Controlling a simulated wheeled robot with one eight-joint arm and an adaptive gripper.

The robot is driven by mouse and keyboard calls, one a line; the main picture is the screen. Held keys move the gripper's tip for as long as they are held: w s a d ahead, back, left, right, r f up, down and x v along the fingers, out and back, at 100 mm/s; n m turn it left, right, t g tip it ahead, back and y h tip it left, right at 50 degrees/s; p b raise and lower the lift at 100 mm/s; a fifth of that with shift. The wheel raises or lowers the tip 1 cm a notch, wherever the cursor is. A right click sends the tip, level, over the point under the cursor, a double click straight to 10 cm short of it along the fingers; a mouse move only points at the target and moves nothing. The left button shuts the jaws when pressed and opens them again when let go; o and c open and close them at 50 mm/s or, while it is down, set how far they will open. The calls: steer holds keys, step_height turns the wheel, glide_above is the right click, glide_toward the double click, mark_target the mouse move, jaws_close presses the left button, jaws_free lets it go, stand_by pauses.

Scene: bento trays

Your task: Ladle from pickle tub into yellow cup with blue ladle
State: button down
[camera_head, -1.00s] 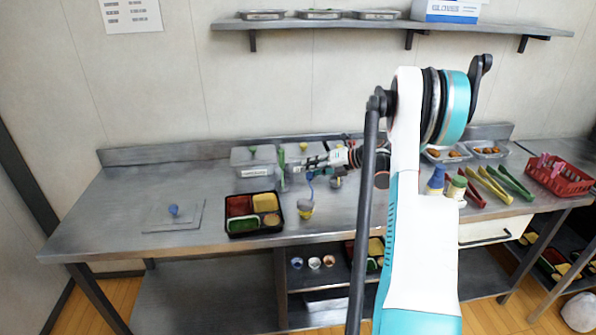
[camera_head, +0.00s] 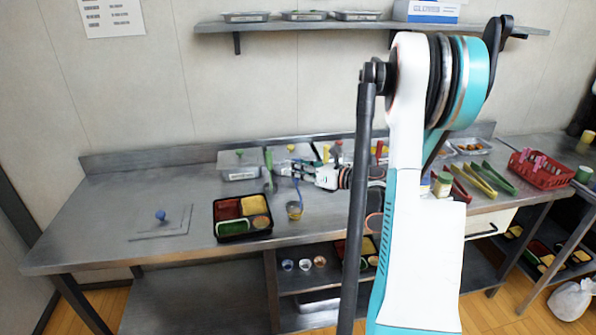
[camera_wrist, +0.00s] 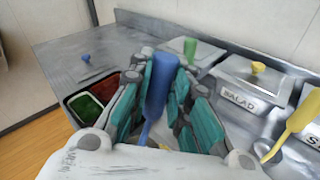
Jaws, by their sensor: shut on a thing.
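My gripper (camera_head: 296,168) is shut on the blue ladle (camera_wrist: 158,85), whose handle stands nearly upright between the fingers in the wrist view. In the head view the ladle's blue handle (camera_head: 298,190) runs down to a small yellowish cup (camera_head: 294,212) on the counter. The ladle's bowl is hidden at or in the cup; I cannot tell whether it touches. A bit of yellow shows low behind the fingers in the wrist view. Tubs stand in a row behind my gripper, but I cannot read a pickle label. A flat lid with a blue knob (camera_head: 160,216) lies at the left.
A black bento tray (camera_head: 216,232) with filled compartments sits just left of the cup. A green ladle (camera_head: 268,165) stands by a lidded tub (camera_head: 240,172). The salad tub (camera_wrist: 250,88) and a yellow ladle (camera_wrist: 302,122) are at right. The left counter is mostly clear.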

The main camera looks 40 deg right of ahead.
steer(key=shift+s+a+r+n+t, duration=0.25)
steer(key=shift+s+a+r+n, duration=0.15)
steer(key=shift+r, duration=0.3)
steer(key=shift+s+a+r+n+t, duration=0.3)
steer(key=shift+s+a+r+n, duration=0.1)
steer(key=shift+r, duration=0.3)
steer(key=shift+s+a+r+n+t, duration=0.3)
steer(key=shift+a+r+n, duration=0.1)
steer(key=shift+r, duration=0.3)
